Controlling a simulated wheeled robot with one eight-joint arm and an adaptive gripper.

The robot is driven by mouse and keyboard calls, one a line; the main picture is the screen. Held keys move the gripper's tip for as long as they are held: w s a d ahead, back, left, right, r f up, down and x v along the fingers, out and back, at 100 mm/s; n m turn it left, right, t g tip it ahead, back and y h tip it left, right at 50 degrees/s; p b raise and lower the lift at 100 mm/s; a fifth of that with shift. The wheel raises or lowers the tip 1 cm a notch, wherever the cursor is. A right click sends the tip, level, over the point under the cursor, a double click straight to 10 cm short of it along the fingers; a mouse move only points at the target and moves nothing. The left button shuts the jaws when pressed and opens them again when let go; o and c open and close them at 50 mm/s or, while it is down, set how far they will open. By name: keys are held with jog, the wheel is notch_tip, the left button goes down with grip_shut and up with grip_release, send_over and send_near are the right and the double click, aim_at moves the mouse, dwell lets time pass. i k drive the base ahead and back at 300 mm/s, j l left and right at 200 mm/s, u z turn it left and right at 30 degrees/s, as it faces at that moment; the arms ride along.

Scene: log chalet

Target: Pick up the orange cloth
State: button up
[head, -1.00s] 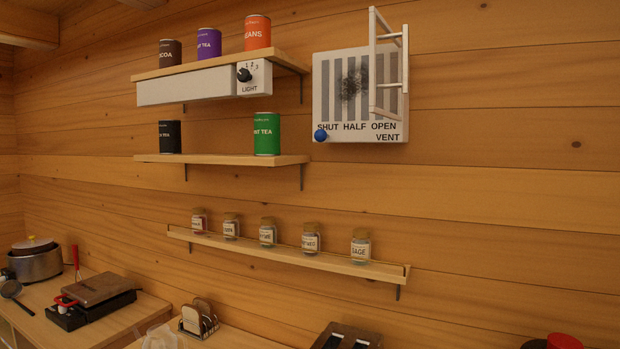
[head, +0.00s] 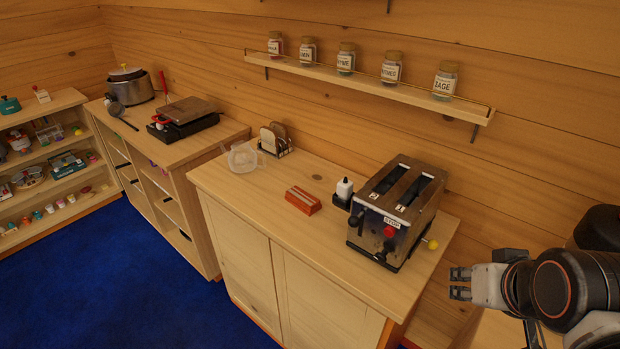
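A small folded orange cloth (head: 303,200) with a pale stripe lies on the wooden counter (head: 255,206), left of the toaster, in the head view. It looks flat-topped and block-like, and nothing covers it. My gripper (head: 460,284) is at the right edge of the view, pointing left. Its two fingertips are a little apart with nothing visible between them. It is well to the right of the cloth, with the toaster between them.
A steel toaster (head: 395,212) with knobs stands at the counter's right end. A small white bottle (head: 344,189) on a dark base stands beside the cloth. A clear jug (head: 241,157) and a toast rack (head: 275,140) are at the back left. A spice shelf (head: 365,82) hangs above.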

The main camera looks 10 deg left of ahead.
aim_at(307, 203)
jog(key=i+j, duration=0.15)
jog(key=j, duration=0.2)
jog(key=i+j+z, duration=0.1)
jog(key=i+j, duration=0.25)
jog(key=j, duration=0.3)
jog(key=i+j+z, duration=0.1)
jog(key=j, duration=0.25)
jog(key=i+j, duration=0.2)
jog(key=j, duration=0.15)
jog(key=z, duration=0.05)
